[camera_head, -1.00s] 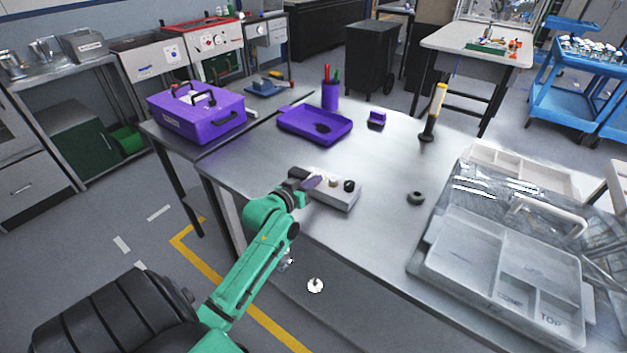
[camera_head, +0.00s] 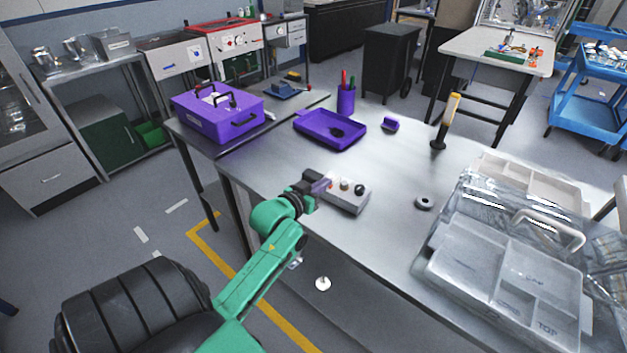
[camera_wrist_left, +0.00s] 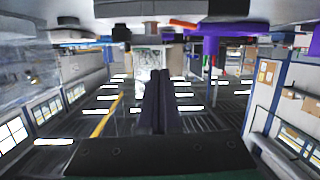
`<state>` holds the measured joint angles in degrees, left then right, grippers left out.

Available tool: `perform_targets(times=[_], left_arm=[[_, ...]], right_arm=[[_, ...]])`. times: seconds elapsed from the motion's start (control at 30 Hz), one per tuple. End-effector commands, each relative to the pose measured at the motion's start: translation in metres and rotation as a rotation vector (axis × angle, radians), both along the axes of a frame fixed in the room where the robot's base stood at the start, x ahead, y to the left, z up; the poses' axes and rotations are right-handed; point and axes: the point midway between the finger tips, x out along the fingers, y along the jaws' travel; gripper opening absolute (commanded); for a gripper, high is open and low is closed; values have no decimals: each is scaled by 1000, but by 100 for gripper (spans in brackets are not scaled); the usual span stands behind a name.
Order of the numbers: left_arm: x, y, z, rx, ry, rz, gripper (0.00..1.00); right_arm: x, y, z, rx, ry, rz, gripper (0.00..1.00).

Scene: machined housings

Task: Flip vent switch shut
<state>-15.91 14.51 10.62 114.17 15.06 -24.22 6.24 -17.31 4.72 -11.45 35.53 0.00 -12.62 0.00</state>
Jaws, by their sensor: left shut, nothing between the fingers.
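In the left wrist view, the shut fingers (camera_wrist_left: 158,85) point towards the box (camera_wrist_left: 200,10) at the top, where an orange-red part (camera_wrist_left: 183,24) shows. My right gripper is out of view.
A purple tray (camera_head: 309,131), a purple case (camera_head: 215,112), a pen cup (camera_head: 346,100) and a yellow-handled tool (camera_head: 447,120) stand behind. A black ring (camera_head: 424,203) lies right of the box. Clear-wrapped trays (camera_head: 500,250) fill the right side. Table between is clear.

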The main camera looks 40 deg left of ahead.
Motion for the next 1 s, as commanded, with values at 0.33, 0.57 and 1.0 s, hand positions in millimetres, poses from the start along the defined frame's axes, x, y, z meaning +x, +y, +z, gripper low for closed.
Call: perform_targets(times=[0.33, 0.57, 1.0], left_arm=[[-54, -7, 11, 1, 0, 1, 0], [-55, -7, 13, 0, -1, 1, 0], [-59, -21, -3, 5, 81, -19, 0]], right_arm=[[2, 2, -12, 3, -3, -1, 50], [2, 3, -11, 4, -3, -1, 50], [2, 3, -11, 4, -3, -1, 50]])
